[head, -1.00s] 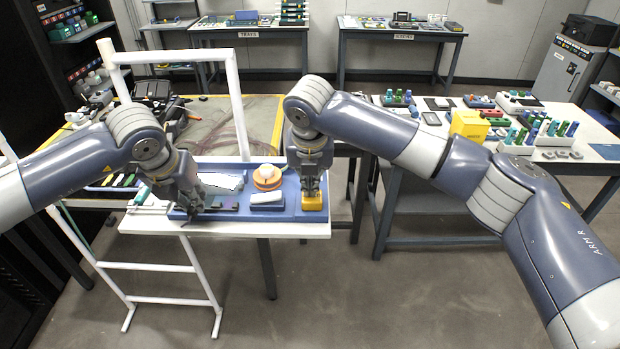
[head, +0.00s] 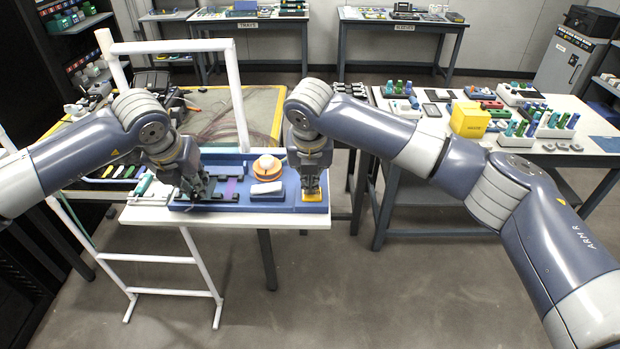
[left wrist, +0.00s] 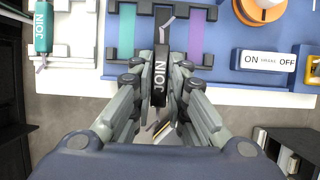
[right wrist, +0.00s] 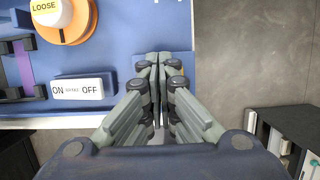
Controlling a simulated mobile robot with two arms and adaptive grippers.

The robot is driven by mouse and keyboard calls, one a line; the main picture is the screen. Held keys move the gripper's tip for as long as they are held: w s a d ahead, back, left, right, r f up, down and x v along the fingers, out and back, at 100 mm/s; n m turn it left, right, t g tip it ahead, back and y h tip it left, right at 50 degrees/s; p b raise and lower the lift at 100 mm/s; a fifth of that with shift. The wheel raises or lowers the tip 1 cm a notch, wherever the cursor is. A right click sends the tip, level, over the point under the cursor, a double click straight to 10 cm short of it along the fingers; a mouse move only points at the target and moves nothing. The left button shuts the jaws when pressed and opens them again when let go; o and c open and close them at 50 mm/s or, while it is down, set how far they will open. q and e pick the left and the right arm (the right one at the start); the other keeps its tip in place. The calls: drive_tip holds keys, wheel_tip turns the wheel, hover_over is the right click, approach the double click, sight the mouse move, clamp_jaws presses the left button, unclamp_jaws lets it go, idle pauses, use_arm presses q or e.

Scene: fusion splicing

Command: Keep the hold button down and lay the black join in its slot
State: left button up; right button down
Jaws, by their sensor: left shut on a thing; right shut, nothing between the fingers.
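My left gripper (head: 196,196) is shut on the black join (left wrist: 160,76), marked JOIN, with a thin fibre out of each end. In the left wrist view it lies lengthwise between a teal strip (left wrist: 126,32) and a purple strip (left wrist: 196,36) of the blue board (left wrist: 222,68). Whether it touches the slot there cannot be told. My right gripper (head: 311,196) is shut and empty, fingertips down on the yellow button (head: 312,196) at the board's right end. The button looks low; the fingers mostly hide it in the right wrist view.
An orange dial with a white LOOSE knob (right wrist: 52,12) and a white ON/OFF brake switch (right wrist: 78,89) lie between the grippers. A teal JOIN piece (left wrist: 42,30) sits in a white holder at left. A white rail frame (head: 240,100) stands behind the board.

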use_arm(q)
drive_tip(key=shift+w+d+f, duration=0.1)
drive_tip(key=shift+w+f, duration=0.05)
drive_tip(key=shift+w, duration=0.8)
drive_tip(key=shift+w+d+f, duration=0.1)
drive_tip(key=shift+w, duration=0.9)
drive_tip(key=shift+w+d+f, duration=0.1)
drive_tip(key=shift+w+f, duration=0.05)
drive_tip(key=shift+w, duration=0.8)
use_arm(e)
drive_tip(key=shift+f, duration=0.1)
use_arm(q)
drive_tip(key=shift+f, duration=0.1)
drive_tip(key=shift+a+f, duration=0.1)
drive_tip(key=shift+f, duration=0.75)
drive_tip(key=shift+f, duration=0.7)
drive_tip(key=o, duration=0.9)
drive_tip(key=shift+r, duration=0.2)
drive_tip(key=shift+c, duration=0.4)
drive_tip(key=shift+r, duration=0.65)
